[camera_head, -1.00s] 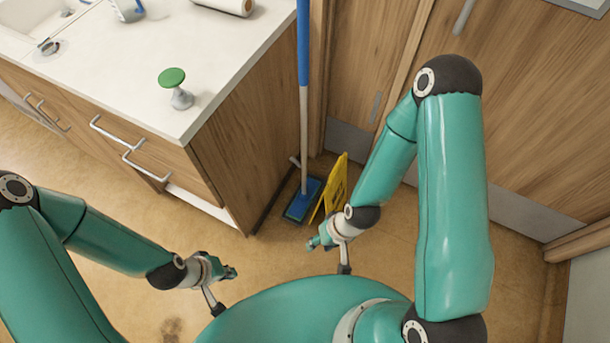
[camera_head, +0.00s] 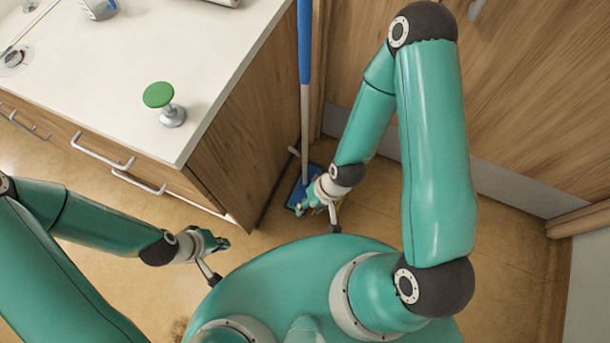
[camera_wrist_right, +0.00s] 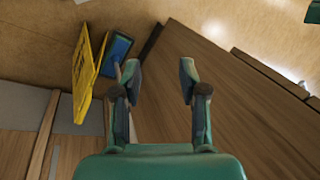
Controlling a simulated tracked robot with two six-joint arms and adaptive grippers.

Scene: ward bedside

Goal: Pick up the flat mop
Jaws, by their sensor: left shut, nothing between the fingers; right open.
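The flat mop (camera_head: 305,115) stands upright by the end of the counter, with a blue upper handle, a grey lower pole and a blue head on the floor. My right gripper (camera_head: 310,203) is open and empty; in the head view it partly covers the mop head. In the right wrist view the mop head (camera_wrist_right: 120,47) lies beyond the left finger of my open right gripper (camera_wrist_right: 161,78), and a short piece of pole runs behind that finger. The pole is not between the fingers. My left gripper (camera_head: 222,243) is shut and empty, low over the floor to the left.
A yellow folding sign (camera_wrist_right: 84,75) stands right beside the mop head; my right gripper mostly hides it in the head view. The counter (camera_head: 215,70) stands left of the mop, with a green-topped object (camera_head: 161,98) on it. Wooden panels (camera_head: 530,120) close the back.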

